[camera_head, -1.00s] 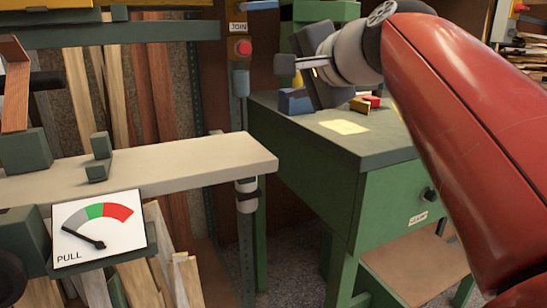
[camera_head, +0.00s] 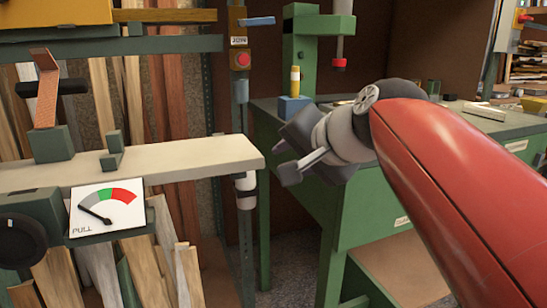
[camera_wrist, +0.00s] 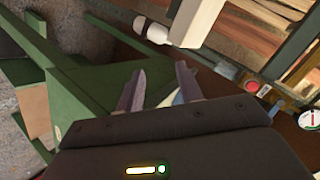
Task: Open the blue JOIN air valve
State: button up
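The blue valve lever (camera_head: 257,20) sticks out to the right from a yellow-brown fitting on the post, at the top of the head view. The JOIN label (camera_head: 239,41) is below it, with a red button (camera_head: 243,60) under that. My gripper (camera_head: 284,160) is lower and to the right of the lever in the head view, clear of it. In the wrist view its two fingers (camera_wrist: 160,88) stand apart with nothing clearly held. A red button (camera_wrist: 253,86) shows at the right there; I cannot make out the lever surely.
A pale bench top (camera_head: 190,160) with a PULL gauge (camera_head: 107,209) stands left. A green cabinet (camera_head: 375,200) and green drill press (camera_head: 302,60) stand right of the post. A blue block (camera_head: 292,108) is behind my gripper. Boards lean behind the bench.

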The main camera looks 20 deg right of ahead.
aim_at(256, 22)
jog(key=shift+c, duration=0.2)
jog(key=c, duration=0.5)
jog(key=shift+w+r, duration=0.1)
jog(key=shift+w, duration=0.1)
jog(key=shift+c, duration=1.1)
jog(key=w+r+m+b, duration=0.1)
jog(key=w+m+t, duration=0.1)
jog(key=m, duration=0.1)
jog(key=w+r+m+t+b, duration=0.1)
jog(key=shift+w+a+r+y+b, duration=0.2)
jog(key=shift+a+r+y+b, duration=0.1)
jog(key=shift+a+y, duration=0.1)
grip_shut()
jog(key=w+d+r+m+t+h, duration=0.1)
jog(key=w+r+m+t, duration=0.2)
jog(key=w+r+m, duration=0.5)
jog(key=w+d+r+m+t, duration=0.2)
jog(key=w+r+m+t, duration=0.2)
jog(key=w+r+m, duration=0.5)
jog(key=m, duration=0.3)
jog(key=shift+w+d+h, duration=0.25)
jog(key=shift+w+h, duration=0.1)
jog(key=shift+h, duration=0.05)
